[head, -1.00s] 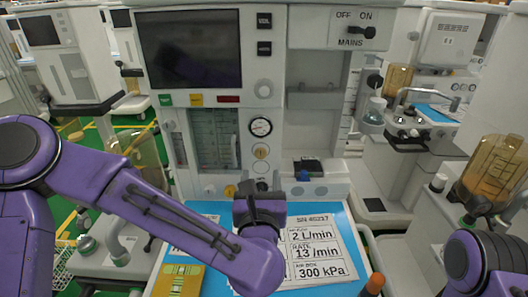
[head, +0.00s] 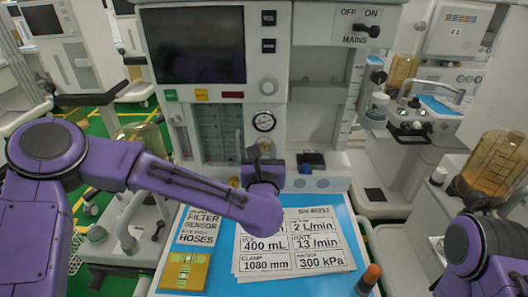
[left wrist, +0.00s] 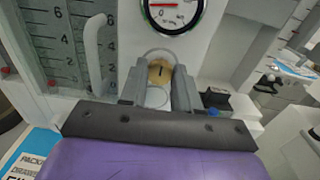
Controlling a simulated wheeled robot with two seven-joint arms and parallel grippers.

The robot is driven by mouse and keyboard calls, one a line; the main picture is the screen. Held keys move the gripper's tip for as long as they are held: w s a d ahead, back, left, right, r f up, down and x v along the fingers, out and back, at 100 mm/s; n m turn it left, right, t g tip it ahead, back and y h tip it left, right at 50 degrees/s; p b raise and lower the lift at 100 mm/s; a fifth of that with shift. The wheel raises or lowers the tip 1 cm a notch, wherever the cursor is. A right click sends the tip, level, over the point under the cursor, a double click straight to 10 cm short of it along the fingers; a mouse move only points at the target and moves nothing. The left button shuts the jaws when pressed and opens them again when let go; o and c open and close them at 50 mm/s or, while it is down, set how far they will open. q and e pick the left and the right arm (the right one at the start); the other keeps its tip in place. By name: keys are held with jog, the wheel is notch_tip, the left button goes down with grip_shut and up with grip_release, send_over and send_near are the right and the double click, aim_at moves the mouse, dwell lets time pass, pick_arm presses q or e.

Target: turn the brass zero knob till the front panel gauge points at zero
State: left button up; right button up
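The brass zero knob (left wrist: 161,70) is in the left wrist view, below the front panel gauge (left wrist: 172,12). It has a dark mark on its face. The gauge is cut off at the top there; a red line runs across its left part. The gauge also shows in the head view (head: 264,121), too small to read. My left gripper (left wrist: 160,80) is in front of the panel, its two fingers apart on either side of the knob. I cannot tell whether they touch it. My right gripper is out of view.
A blue work surface (head: 345,225) with printed cards (head: 300,240) lies below the panel. A yellow-green block (head: 184,271) and an orange-tipped bottle (head: 369,278) are near its front. Flow tubes (left wrist: 55,40) stand left of the knob; a small black block (left wrist: 216,98) is right.

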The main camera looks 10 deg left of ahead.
pick_arm(q)
jog(key=m+b, duration=0.1)
jog(key=m, duration=0.2)
jog(key=shift+m, duration=0.4)
jog(key=m, duration=0.3)
jog(key=shift+d+b, duration=0.1)
jog(key=shift+b, duration=0.2)
jog(key=shift+m, duration=1.6)
jog(key=o, duration=1)
jog(key=shift+o, duration=0.2)
jog(key=shift+s, duration=0.1)
